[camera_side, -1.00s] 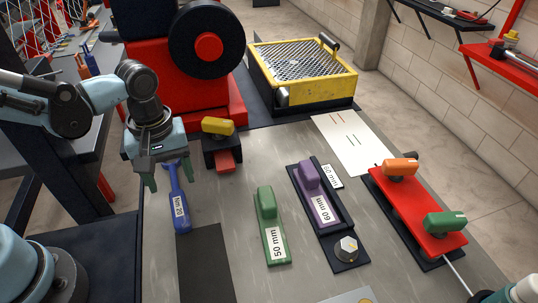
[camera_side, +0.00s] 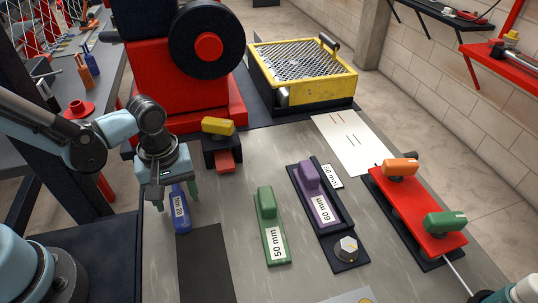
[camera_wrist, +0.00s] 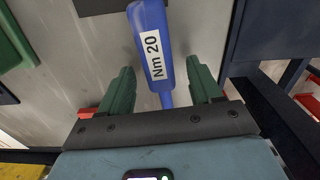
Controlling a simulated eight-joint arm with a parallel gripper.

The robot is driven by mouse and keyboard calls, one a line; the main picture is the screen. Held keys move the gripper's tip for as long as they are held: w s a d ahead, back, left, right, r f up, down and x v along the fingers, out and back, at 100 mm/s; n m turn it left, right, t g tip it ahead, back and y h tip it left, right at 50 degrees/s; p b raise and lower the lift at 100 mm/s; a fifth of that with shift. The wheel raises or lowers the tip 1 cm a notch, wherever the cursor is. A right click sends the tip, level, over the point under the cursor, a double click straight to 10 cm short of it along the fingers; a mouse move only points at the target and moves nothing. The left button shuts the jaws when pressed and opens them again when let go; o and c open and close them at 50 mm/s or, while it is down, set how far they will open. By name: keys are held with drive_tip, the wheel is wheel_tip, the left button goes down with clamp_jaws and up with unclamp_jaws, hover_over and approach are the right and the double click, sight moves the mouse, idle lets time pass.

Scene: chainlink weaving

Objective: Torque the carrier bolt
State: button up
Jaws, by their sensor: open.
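In the wrist view both fingers (camera_wrist: 161,68) stand apart from the wrench, with gaps on either side. The wrench's far end is hidden under my gripper. A silver hex bolt (camera_side: 346,247) stands on a dark plate at the front right; I cannot tell if it is the carrier bolt.
A green 50 mm block (camera_side: 268,225) and a purple 60 mm block (camera_side: 318,200) in a dark tray lie right of the wrench. A red fixture (camera_side: 415,212) with orange and green handles is farther right. A red machine (camera_side: 160,85) and yellow mesh box (camera_side: 303,75) stand behind.

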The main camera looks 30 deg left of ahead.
clamp_jaws()
drive_tip(key=shift+r, duration=0.1)
idle(0.3)
drive_tip(key=shift+r, duration=0.75)
wheel_tip(320, 180, up, 2)
drive_tip(key=shift+r, duration=0.25)
drive_tip(key=s+d+r, duration=0.7)
drive_tip(key=s+d, duration=0.1)
drive_tip(key=w+d+f+m, duration=0.1)
drive_tip(key=d+m, duration=1.2)
drive_tip(key=d, duration=0.9)
drive_tip(key=shift+w, duration=0.15)
